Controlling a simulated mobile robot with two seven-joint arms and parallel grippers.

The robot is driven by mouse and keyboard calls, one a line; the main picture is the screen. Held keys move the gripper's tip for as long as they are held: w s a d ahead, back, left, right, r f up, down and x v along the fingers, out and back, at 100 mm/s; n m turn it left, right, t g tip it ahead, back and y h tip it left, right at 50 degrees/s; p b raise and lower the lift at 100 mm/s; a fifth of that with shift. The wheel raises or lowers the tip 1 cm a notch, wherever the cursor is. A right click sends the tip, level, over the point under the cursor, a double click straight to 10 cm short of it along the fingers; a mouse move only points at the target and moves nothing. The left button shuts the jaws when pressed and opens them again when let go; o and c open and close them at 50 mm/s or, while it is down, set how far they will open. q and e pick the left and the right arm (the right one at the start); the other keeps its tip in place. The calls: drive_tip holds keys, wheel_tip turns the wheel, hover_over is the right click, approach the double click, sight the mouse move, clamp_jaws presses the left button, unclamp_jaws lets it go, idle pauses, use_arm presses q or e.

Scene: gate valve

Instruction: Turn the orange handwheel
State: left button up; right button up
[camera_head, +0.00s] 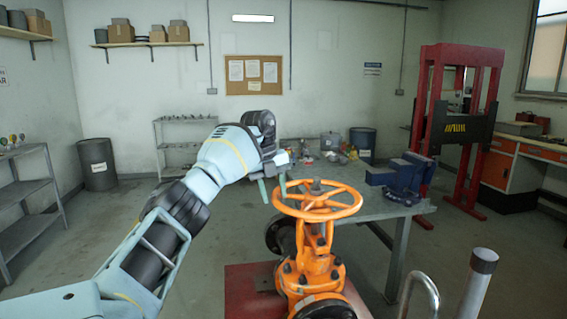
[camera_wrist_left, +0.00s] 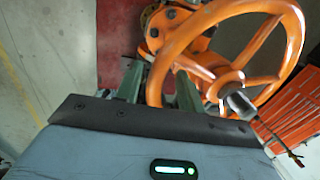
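The orange handwheel (camera_head: 318,209) lies roughly level on top of the orange gate valve (camera_head: 310,268). A grey stem stands up at its hub. My left gripper (camera_head: 273,194) is at the wheel's left rim with its fingers pointing down. In the left wrist view, the two fingers (camera_wrist_left: 160,88) are apart and the handwheel's rim (camera_wrist_left: 196,32) passes down between them. I cannot tell whether either finger touches the rim. The lower part of the rim is hidden behind the gripper body in that view. My right gripper is not in view.
The valve stands on a red base (camera_head: 250,292). A grey workbench (camera_head: 385,206) with a blue vise (camera_head: 402,176) is close behind it. A metal hoop (camera_head: 421,284) and a dark-capped grey post (camera_head: 478,280) stand at lower right. Open floor lies at left.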

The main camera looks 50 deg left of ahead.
use_arm(q)
drive_tip(key=shift+w+a+r, duration=0.1)
drive_tip(key=shift+r, duration=0.25)
drive_tip(key=shift+a+r, duration=0.1)
drive_tip(key=shift+r, duration=0.3)
wheel_tip(320, 180, up, 6)
drive_tip(key=s, duration=0.1)
drive_tip(key=shift+s, duration=0.25)
drive_tip(key=shift+a, duration=0.15)
drive_tip(key=w+d+m+g, duration=0.1)
drive_tip(key=d+m, duration=0.4)
drive_tip(key=m, duration=0.2)
drive_tip(key=w+d+m, duration=0.1)
drive_tip(key=d+m, duration=0.4)
drive_tip(key=m, duration=0.3)
drive_tip(key=w+d+m+g+p, duration=0.1)
drive_tip(key=w+d+m, duration=0.1)
drive_tip(key=d+m, duration=0.3)
drive_tip(key=shift+m+g, duration=0.3)
drive_tip(key=shift+m, duration=1.1)
drive_tip(key=shift+s+d+f, duration=0.1)
drive_tip(key=shift+f, duration=1.8)
drive_tip(key=shift+s+d+f, duration=0.1)
drive_tip(key=shift+f, duration=1.8)
drive_tip(key=shift+a, duration=0.1)
